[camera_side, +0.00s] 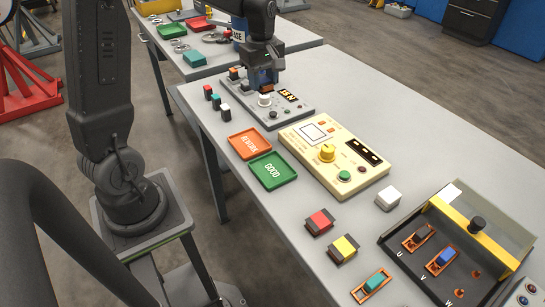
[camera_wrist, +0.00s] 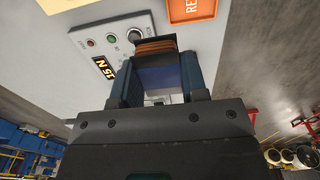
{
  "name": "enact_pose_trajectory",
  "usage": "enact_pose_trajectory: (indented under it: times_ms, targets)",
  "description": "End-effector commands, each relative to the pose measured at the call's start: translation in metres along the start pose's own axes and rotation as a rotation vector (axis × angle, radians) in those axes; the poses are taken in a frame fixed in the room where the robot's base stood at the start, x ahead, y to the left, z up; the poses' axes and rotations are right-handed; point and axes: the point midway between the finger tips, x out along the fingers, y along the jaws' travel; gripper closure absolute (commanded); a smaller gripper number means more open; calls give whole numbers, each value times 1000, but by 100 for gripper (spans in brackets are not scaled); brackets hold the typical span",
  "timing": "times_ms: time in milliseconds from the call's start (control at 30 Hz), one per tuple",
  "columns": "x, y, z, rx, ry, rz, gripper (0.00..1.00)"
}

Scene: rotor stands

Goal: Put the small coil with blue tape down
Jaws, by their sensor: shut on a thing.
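My gripper (camera_side: 265,84) is shut on a small coil, held upright above a grey test device (camera_side: 283,115). Its copper windings show in the side view (camera_side: 266,76). In the wrist view, my gripper (camera_wrist: 160,78) has its two fingers on either side of the coil (camera_wrist: 162,72), which shows a blue face, copper windings and a dark end. A white round post (camera_side: 264,99) on the device stands just below the coil. I cannot tell whether they touch. The device's display (camera_wrist: 104,67) reads 15 N.
Three small blocks (camera_side: 216,102) stand left of the device. An orange REWORK tray (camera_side: 231,141) and green GOOD tray (camera_side: 258,183) lie empty in front. A cream tester (camera_side: 304,133), loose coils (camera_side: 319,222) and a U-V-W fixture (camera_side: 500,252) stand further right.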

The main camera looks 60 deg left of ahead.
Motion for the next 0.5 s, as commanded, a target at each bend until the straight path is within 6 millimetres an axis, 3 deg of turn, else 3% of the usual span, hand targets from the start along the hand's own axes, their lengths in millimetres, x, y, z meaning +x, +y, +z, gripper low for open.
enact_pose_trajectory:
  times_ms: [100,300,500]
  targets:
    - [11,-36,7,-3,0,0,88]
    - [31,-84,20,-1,0,1,88]
    - [42,-106,29,2,0,1,88]
